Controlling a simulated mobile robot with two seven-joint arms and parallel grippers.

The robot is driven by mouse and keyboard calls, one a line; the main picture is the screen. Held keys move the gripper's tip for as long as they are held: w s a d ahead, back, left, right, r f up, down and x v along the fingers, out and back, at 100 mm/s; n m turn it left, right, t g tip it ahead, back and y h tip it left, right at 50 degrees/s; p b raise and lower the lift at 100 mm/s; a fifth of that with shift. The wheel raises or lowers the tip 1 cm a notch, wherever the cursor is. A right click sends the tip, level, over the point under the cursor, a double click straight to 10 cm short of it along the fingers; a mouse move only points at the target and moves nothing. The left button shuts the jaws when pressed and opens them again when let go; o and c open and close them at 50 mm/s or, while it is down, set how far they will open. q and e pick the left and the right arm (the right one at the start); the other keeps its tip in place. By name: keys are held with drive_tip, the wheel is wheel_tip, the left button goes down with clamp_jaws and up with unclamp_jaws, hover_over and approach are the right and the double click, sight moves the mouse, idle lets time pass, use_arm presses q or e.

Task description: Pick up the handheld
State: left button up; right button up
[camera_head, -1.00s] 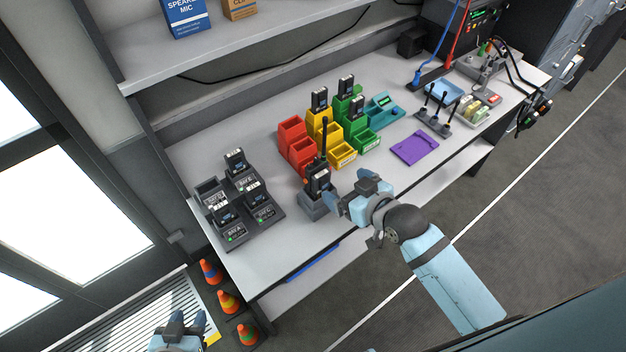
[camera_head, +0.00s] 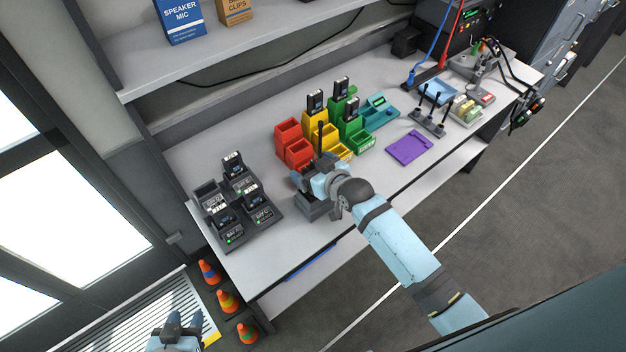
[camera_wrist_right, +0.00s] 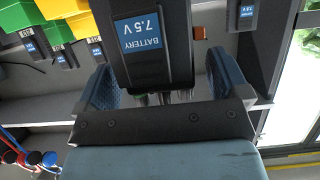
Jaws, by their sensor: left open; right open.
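The handheld is a dark radio (camera_wrist_right: 148,50) with a blue "BATTERY 7.5 V" label, filling the top middle of the right wrist view. In the head view its antenna (camera_head: 320,137) stands up behind my right gripper (camera_head: 312,178), which hides most of its body. It appears to stand in a grey holder (camera_head: 312,207) near the table's front edge. My right gripper is open, with its fingers (camera_wrist_right: 165,92) on either side of the radio's body; I cannot tell whether they touch it. My left gripper (camera_head: 187,322) is open and empty, low at the left, away from the table.
A black charger bank (camera_head: 262,212) with several batteries stands to the left on the table (camera_head: 240,262). Red (camera_head: 296,152), yellow and green bins stand behind the gripper. A purple mat (camera_head: 409,148) lies to the right. Several cones (camera_head: 228,300) stand below the table's left end.

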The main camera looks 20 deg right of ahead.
drive_tip(key=c, duration=1.3)
drive_tip(key=shift+r, duration=0.1)
